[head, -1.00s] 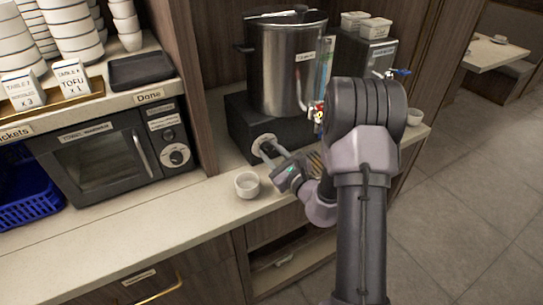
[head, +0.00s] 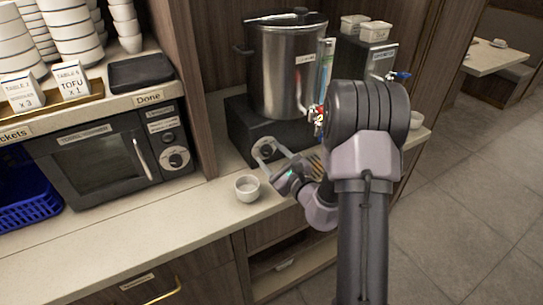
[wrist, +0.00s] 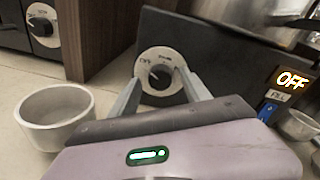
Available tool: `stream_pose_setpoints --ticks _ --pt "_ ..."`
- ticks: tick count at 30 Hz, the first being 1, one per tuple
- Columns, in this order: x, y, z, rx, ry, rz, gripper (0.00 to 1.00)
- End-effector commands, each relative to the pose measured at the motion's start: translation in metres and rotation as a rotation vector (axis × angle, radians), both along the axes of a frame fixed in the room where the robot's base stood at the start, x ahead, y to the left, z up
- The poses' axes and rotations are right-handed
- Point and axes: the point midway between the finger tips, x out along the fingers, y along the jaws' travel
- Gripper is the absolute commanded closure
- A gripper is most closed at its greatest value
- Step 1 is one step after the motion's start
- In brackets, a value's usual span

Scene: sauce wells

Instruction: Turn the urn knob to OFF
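The steel urn (head: 285,70) stands on a black base (head: 245,122) on the counter. Its black knob (wrist: 160,77), on a round pale dial plate (wrist: 150,60), is on the front of the base. Small print on the plate is hard to read, and I cannot tell surely where the knob points. My gripper (wrist: 162,88) is open, with one finger to each side of the knob in the wrist view. In the head view my gripper (head: 266,154) is right in front of the dial. Whether the fingers touch the knob is unclear.
A white cup (head: 247,187) stands on the counter left of my gripper, close by in the wrist view. A black food warmer (head: 105,158) is at the left. A lit OFF sign (wrist: 292,80) shows at the right in the wrist view.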

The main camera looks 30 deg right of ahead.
Motion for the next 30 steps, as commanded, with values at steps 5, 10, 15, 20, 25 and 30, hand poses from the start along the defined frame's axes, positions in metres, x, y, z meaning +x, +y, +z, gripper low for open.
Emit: stream_pose_setpoints --ticks 5,10,15,20,25,30 --pt "0.0 0.0 0.001 0.0 -0.001 0.0 0.45" --pt "-0.008 -0.001 0.001 0.001 -0.001 -0.002 0.45" --pt "-0.052 -0.006 0.005 0.003 0.002 -0.006 0.45" --pt "-0.107 -0.01 0.007 0.003 0.001 -0.009 0.45" --pt "-0.152 -0.012 0.019 0.008 0.004 -0.008 0.45" --pt "-0.17 -0.012 0.015 0.003 0.002 -0.002 0.45"
